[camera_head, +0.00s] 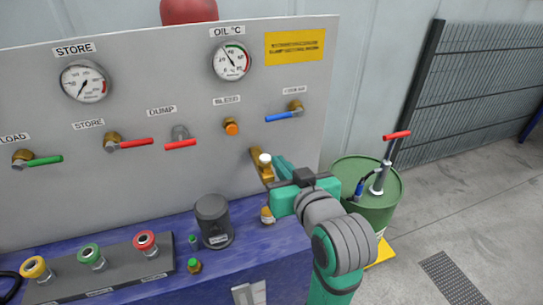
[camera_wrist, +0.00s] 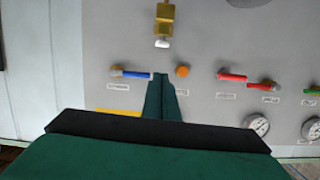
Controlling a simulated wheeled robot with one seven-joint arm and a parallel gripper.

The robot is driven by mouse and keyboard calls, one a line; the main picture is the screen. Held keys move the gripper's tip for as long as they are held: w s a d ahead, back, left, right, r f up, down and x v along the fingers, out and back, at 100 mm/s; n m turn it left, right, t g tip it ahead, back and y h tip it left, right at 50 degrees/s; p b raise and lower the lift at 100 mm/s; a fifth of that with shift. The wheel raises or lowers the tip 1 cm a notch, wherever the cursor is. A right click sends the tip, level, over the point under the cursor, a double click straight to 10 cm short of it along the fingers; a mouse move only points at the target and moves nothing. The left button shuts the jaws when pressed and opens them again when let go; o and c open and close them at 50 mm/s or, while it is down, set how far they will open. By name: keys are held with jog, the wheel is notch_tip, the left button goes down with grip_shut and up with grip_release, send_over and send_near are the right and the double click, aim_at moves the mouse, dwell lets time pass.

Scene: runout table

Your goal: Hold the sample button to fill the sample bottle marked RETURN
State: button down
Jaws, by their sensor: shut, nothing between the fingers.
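The brass sample valve (camera_head: 262,170) sticks out of the grey panel's lower right, with a white button (camera_head: 264,158) at its end. In the wrist view the brass body (camera_wrist: 165,18) and white button (camera_wrist: 162,43) are at the top. A small amber bottle (camera_head: 267,216) stands on the blue bench below the valve, partly beside my arm. Its label is too small to read, so I cannot tell if it is RETURN. My gripper (camera_head: 279,163) is shut and empty, just right of the button, with a small gap apparent. Its fingertips (camera_wrist: 161,80) also show in the wrist view.
A dark grey container (camera_head: 214,222) and a small green-capped bottle (camera_head: 194,266) stand left on the bench. A blue-handled valve (camera_head: 283,117) and orange bleed knob (camera_head: 231,127) are above. A green drum (camera_head: 385,205) with a pump stands at right.

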jog(key=shift+s+d+r+n, duration=0.1)
jog(key=shift+s+r+n, duration=0.1)
jog(key=shift+r, duration=0.35)
jog(key=shift+s+d+r+n, duration=0.1)
jog(key=shift+s+r, duration=0.05)
jog(key=shift+r, duration=0.4)
send_over(265, 159)
jog(key=s+d, duration=0.1)
notch_tip(265, 159, down, 3)
jog(key=shift+s+f, duration=0.25)
jog(key=shift+f, duration=0.85)
jog(key=shift+a+f, duration=0.15)
jog(key=shift+f, duration=0.4)
jog(key=shift+s+f, duration=0.1)
jog(key=shift+f, duration=0.05)
